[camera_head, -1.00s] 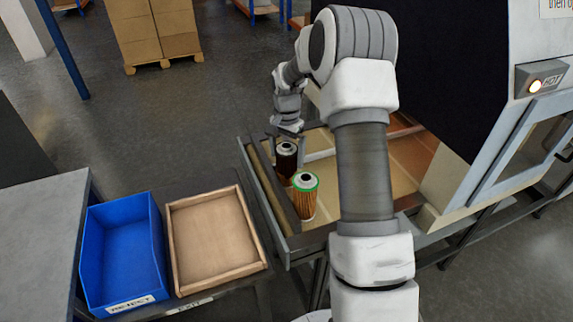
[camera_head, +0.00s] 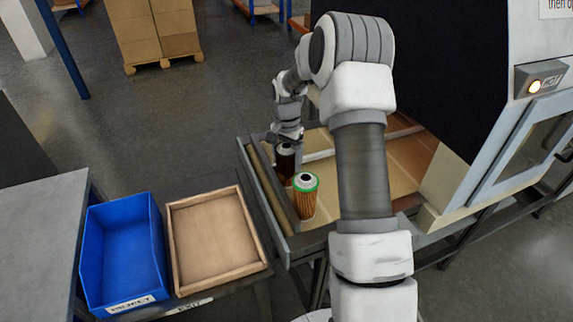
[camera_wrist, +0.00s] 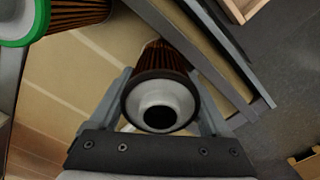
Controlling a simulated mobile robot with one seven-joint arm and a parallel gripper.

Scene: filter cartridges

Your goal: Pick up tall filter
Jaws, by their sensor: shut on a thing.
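The tall filter with a dark rim, white cap and brown pleats (camera_head: 286,164) stands in the tray at the left end of the machine. In the wrist view its white cap with a dark hole (camera_wrist: 160,106) faces me. My gripper (camera_wrist: 163,108) has a finger on each side of this filter, near its top, and is shut on it.
The tray's metal side rail (camera_head: 262,190) runs close along the filters. A wooden tray (camera_head: 262,262) and a blue REJECT bin (camera_head: 88,262), both empty, are at the lower left. The machine's sloped housing (camera_head: 480,150) stands to the right.

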